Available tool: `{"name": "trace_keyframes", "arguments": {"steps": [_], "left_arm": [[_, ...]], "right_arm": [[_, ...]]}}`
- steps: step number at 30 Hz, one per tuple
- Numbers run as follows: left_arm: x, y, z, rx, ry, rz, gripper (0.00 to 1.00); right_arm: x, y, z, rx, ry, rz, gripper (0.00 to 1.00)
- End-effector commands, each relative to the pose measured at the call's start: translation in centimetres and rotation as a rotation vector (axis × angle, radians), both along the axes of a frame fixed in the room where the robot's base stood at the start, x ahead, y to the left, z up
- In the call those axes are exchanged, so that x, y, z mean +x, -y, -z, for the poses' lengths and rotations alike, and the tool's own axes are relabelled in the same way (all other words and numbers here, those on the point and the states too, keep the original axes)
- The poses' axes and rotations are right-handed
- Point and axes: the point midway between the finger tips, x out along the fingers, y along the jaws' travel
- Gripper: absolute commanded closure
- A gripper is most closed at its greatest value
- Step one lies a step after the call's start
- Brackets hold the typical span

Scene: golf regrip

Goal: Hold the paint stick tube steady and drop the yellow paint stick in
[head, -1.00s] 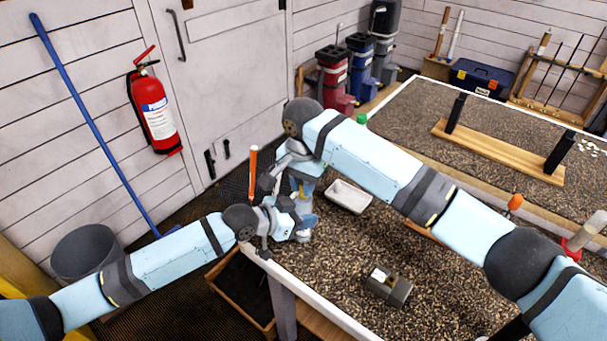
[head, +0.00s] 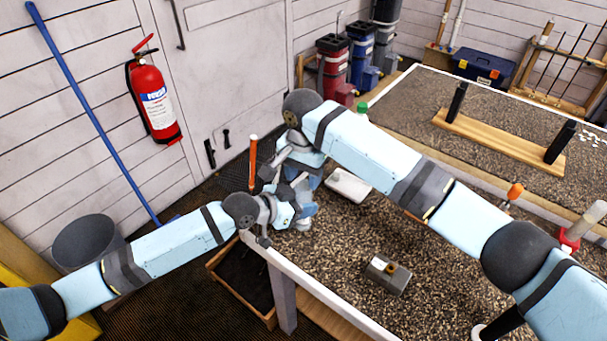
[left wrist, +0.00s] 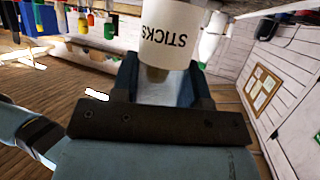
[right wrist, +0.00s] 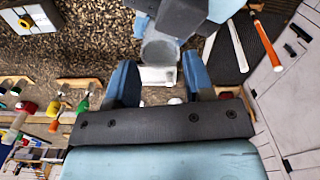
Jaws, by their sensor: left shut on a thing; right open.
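A white tube with the word STICKS on it (left wrist: 168,42) stands between the fingers of my left gripper (left wrist: 165,78), which is shut on it. In the head view, my left gripper (head: 292,213) is just below my right gripper (head: 302,180), and the arms mostly hide the tube. I cannot make out the yellow paint stick in any view.
A white tray (head: 348,185) lies on the gritty bench (head: 345,240) beside the grippers. A grey block with a round fitting (head: 387,275) lies nearer the front. An orange-handled tool (head: 253,160) stands left of the grippers. A grey bin (head: 84,246) is on the floor.

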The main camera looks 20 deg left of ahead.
Motion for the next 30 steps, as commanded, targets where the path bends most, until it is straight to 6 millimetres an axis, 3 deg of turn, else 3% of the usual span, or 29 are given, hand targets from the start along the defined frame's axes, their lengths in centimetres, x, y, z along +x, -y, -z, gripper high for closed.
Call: {"name": "trace_keyframes", "arguments": {"steps": [16,21,30], "left_arm": [[0.0,0.0,0.0,0.0,0.0,0.0,0.82],[0.0,0.0,0.0,0.0,0.0,0.0,0.82],[0.0,0.0,0.0,0.0,0.0,0.0,0.82]], "right_arm": [[0.0,-0.1,-10.0,0.002,0.002,-0.001,0.52],[0.0,-0.1,-11.4,0.001,0.0,-0.001,0.52],[0.0,0.0,-11.7,0.0,0.0,0.0,0.52]]}}
